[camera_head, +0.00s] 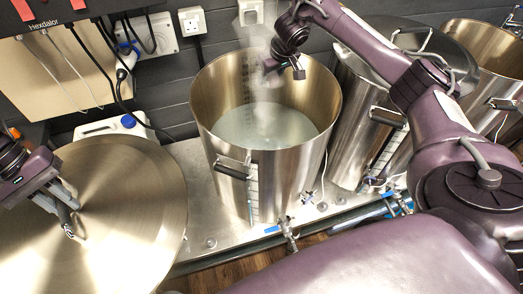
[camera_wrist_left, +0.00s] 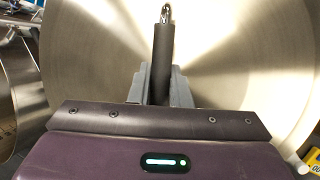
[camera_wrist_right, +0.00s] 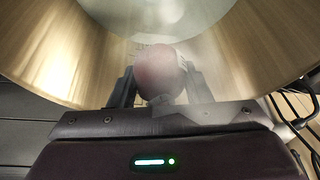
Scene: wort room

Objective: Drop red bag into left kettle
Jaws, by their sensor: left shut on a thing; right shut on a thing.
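The left kettle (camera_head: 228,172) is a tall steel pot, open at the top, with cloudy water (camera_head: 262,128) and rising steam inside. My right gripper (camera_head: 285,70) is over its opening, near the far rim. In the right wrist view it is shut on the dull red bag (camera_wrist_right: 160,74), with the kettle's inner wall (camera_wrist_right: 60,50) around it. The bag cannot be made out in the head view. My left gripper (camera_head: 68,208) is shut on the black handle (camera_wrist_left: 162,60) of a large round steel lid (camera_head: 120,225), left of the kettle.
Two more kettles (camera_head: 352,130) (camera_head: 490,55) stand to the right, the nearer partly under a tilted lid (camera_head: 440,50). A steel bench (camera_head: 205,215) carries the kettles, with taps (camera_head: 288,232) in front. A white container (camera_head: 112,125), cables and sockets (camera_head: 192,20) are at the back left.

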